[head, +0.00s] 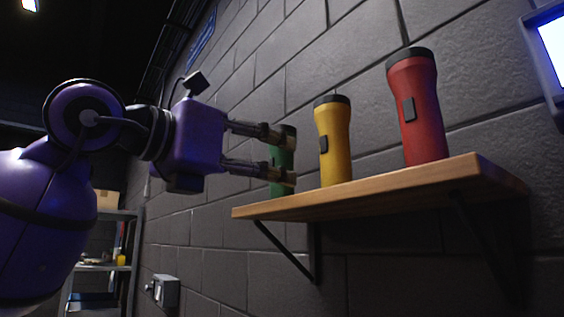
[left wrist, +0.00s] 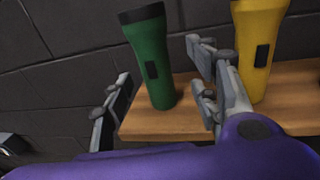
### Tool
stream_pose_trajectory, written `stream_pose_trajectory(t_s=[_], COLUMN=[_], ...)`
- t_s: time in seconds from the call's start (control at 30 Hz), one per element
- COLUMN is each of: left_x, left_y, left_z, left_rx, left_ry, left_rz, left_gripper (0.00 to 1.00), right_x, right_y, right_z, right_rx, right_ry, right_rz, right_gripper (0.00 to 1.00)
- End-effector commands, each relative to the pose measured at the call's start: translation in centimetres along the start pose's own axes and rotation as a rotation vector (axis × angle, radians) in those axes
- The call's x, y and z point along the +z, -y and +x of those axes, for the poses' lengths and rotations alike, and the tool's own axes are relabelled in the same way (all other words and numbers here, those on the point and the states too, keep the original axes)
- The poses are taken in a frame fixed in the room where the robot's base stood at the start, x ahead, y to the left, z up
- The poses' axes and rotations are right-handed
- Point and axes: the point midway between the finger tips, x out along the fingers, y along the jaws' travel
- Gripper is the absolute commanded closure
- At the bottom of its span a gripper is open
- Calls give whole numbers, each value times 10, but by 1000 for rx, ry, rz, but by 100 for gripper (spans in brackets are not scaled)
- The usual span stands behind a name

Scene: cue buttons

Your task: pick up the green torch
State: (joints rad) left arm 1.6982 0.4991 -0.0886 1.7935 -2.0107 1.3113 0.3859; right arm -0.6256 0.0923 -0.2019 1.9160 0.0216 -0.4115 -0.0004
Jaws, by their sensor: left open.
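The green torch (head: 281,158) stands upright near the left end of a wooden wall shelf (head: 400,190). In the head view it is partly hidden behind my left gripper (head: 288,158). In the left wrist view the green torch (left wrist: 151,58) shows between the two fingers of my left gripper (left wrist: 165,108), which is open with nothing held. One finger is left of the torch and the other is right of it, between the green and yellow torches. I cannot tell whether either finger touches it. My right gripper is in neither view.
A yellow torch (head: 334,145) stands right of the green one, close to my left gripper's right finger in the wrist view. A red torch (head: 416,110) stands further right. A dark block wall (head: 260,80) rises behind the shelf. A metal rack (head: 120,240) stands at the lower left.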

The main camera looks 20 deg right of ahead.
Motion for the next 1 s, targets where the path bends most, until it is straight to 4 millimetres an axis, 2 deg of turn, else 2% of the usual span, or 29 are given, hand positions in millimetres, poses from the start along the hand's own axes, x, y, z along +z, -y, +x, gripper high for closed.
stream_pose_trajectory(t_s=[0.3, 0.6, 1.0], left_x=[3, 2, 2], left_y=[-1, -3, -3], left_z=[44, 48, 48], left_rx=[-3, 1, 0], left_ry=[0, -1, -1], left_rz=[0, 0, 0], left_gripper=[46, 46, 98], right_x=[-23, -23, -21], right_y=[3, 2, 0], right_z=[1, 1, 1], right_rx=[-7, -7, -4], right_ry=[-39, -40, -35], right_rz=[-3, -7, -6], right_gripper=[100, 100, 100])
